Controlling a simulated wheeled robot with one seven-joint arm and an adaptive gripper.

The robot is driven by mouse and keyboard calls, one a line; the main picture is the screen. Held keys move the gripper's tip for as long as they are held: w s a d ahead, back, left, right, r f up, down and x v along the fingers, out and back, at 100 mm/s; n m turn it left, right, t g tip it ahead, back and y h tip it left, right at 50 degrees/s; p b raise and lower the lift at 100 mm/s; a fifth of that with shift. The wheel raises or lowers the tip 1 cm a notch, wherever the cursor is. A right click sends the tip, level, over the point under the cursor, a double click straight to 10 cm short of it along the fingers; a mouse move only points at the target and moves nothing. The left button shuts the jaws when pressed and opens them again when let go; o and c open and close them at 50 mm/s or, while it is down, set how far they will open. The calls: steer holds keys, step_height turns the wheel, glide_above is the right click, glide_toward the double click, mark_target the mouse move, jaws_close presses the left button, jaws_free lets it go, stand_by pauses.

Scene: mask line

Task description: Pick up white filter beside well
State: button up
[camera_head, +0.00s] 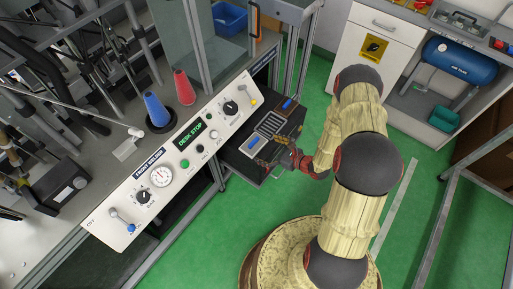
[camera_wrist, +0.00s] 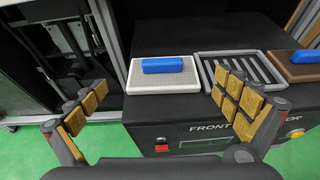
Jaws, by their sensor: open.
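The white filter (camera_wrist: 140,77) is a flat, pale, mesh-topped rectangle with a blue handle (camera_wrist: 170,65). It lies on top of a black box, left of the well (camera_wrist: 205,64), a grey slatted recess. In the head view the white filter (camera_head: 246,148) sits at the near left end of the box top, beside the well (camera_head: 269,124). My gripper (camera_wrist: 160,92) is open and empty, its tan-padded fingers spread to either side of the white filter and apart from it. In the head view my gripper (camera_head: 272,151) is at the box's near edge.
A brown filter (camera_wrist: 292,71) with a blue handle lies right of the well. The black box (camera_wrist: 190,118) has a red button and labels on its front. A white control panel (camera_head: 165,165) and metal posts stand left of the box. Green floor is clear below.

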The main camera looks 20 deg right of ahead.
mark_target(254, 141)
steer(key=shift+w, duration=0.4)
steer(key=shift+b+x, duration=0.4)
steer(key=shift+x, duration=0.5)
steer(key=b+x, duration=0.2)
steer(key=x, duration=0.3)
steer(key=shift+w+a, duration=0.25)
steer(key=shift+r, duration=0.1)
steer(key=shift+c, duration=1.3)
steer(key=c, duration=1.1)
